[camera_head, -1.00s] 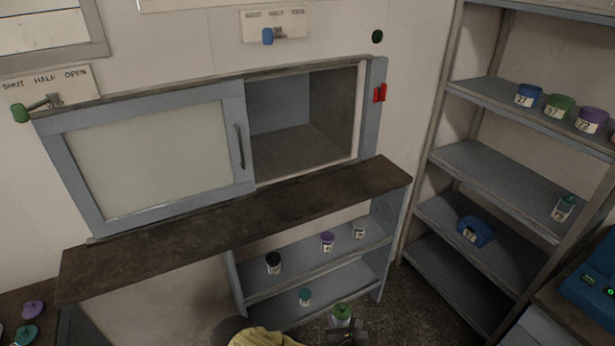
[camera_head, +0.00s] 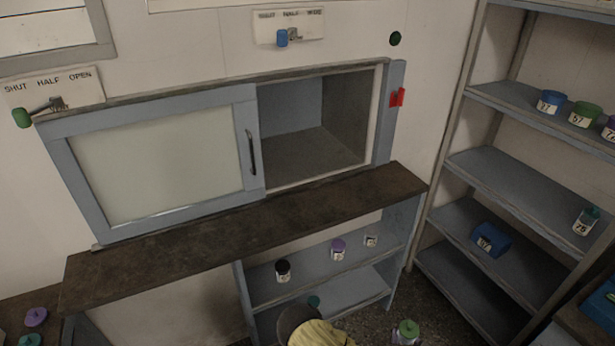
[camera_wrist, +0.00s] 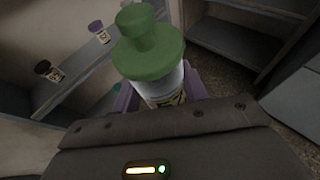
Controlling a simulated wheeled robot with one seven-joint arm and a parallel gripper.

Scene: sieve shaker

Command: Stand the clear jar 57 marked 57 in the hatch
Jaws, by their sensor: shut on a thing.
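A clear jar with a green knobbed lid (camera_wrist: 150,50) is in my gripper (camera_wrist: 160,92). Its purple fingers are shut around the jar body, and the label is mostly hidden, so I cannot read its number. The jar's green lid also shows at the bottom edge of the head view (camera_head: 408,328), low in front of the under-counter shelf. The hatch (camera_head: 315,140) is a grey recess in the wall with nothing visible inside. Its frosted sliding door (camera_head: 160,160) stands to the left, leaving the right side open.
A dark ledge (camera_head: 250,230) runs clear below the hatch. Under it, a shelf (camera_head: 270,290) holds several small jars. A grey rack (camera_head: 510,175) at right holds jars and a blue item (camera_head: 490,240). Lever panels (camera_head: 289,27) and a red catch (camera_head: 397,97) are on the wall.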

